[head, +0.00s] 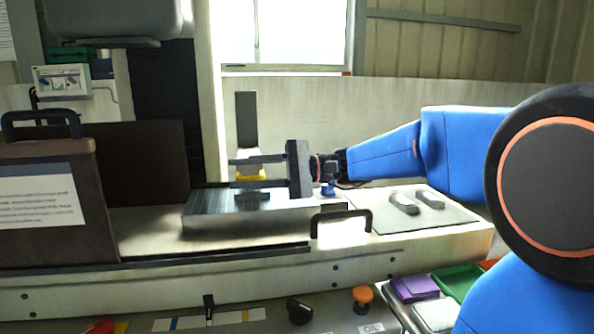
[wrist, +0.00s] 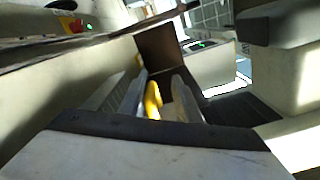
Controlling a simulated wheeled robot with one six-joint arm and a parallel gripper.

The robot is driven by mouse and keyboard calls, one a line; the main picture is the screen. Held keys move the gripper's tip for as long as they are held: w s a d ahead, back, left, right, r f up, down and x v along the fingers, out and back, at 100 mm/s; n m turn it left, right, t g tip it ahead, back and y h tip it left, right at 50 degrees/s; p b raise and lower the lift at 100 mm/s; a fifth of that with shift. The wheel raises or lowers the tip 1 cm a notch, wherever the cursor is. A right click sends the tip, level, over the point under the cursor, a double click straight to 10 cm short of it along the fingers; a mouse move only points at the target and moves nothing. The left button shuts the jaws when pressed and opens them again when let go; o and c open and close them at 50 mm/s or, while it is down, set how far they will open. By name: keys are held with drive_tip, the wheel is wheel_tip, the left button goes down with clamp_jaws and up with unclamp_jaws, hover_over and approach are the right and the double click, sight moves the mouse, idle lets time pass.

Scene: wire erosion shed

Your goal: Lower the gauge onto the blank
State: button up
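The gauge (head: 252,174) shows as a yellow body with a dark foot below it. My gripper (head: 258,171) reaches in from the right, its two fingers level and on either side of the yellow body, closed on it. In the wrist view the yellow part of the gauge (wrist: 152,99) shows between my fingers. The blank (head: 222,213) is a flat dark grey block on the pale bench. The gauge's foot is right over the blank's top, and I cannot tell whether they touch. The front finger hides part of the gauge.
A dark upright bar (head: 246,120) rises behind my gripper. A black handle (head: 341,222) stands in front of the blank's right end. Two grey pieces (head: 404,203) lie on a mat at right. A brown case (head: 45,200) stands at left, with clear bench between it and the blank.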

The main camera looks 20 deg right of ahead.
drive_tip(key=s+d, duration=0.1)
drive_tip(key=d, duration=0.3)
drive_tip(key=s+d, duration=0.1)
drive_tip(key=d, duration=0.9)
drive_tip(key=shift+s+d, duration=0.25)
drive_tip(key=shift+s, duration=0.15)
